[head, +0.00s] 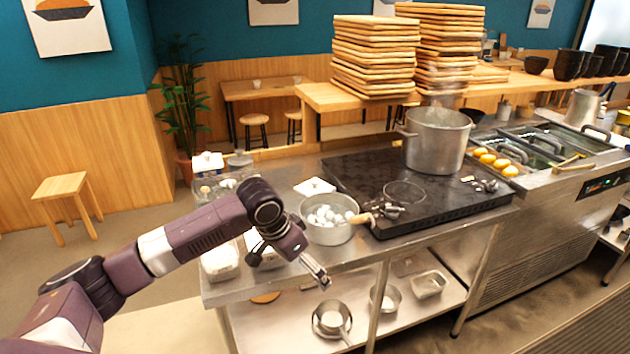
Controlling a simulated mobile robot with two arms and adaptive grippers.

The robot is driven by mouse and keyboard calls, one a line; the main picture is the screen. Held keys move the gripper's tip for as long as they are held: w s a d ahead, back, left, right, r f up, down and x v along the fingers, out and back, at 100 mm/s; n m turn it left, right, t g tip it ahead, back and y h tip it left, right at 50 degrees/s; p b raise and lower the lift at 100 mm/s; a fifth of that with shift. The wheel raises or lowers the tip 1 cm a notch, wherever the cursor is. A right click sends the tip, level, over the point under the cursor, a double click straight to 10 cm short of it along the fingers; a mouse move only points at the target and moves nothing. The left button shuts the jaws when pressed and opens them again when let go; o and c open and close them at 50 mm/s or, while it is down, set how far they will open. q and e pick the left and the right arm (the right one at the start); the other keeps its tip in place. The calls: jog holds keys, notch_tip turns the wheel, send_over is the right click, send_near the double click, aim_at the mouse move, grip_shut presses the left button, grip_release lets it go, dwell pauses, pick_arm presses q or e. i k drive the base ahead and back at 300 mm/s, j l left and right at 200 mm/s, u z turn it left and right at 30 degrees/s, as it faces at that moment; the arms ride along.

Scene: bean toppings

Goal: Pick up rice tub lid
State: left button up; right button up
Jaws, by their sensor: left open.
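My left gripper (292,268) comes in from the left and hangs, open, over the front edge of the steel counter (365,258). Nothing shows between its fingers. I cannot clearly make out a rice tub lid. A round wooden piece (265,297) lies on the lower shelf below the gripper, partly hidden; I cannot tell if it is the lid. White containers (221,262) stand at the counter's left front, partly behind my arm. My right gripper is out of view.
A metal bowl of eggs (329,220) stands just behind the gripper. Right of it is a black cooktop (358,180) with a big steaming pot (437,140). A pan (331,318) and metal containers (429,285) sit on the lower shelf. Stacked wooden trays (375,60) stand behind.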

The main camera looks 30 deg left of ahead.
aim_at(314, 186)
jog(key=i+j, duration=0.55)
jog(key=i, duration=0.15)
jog(key=i+j, duration=0.6)
jog(key=i, duration=0.1)
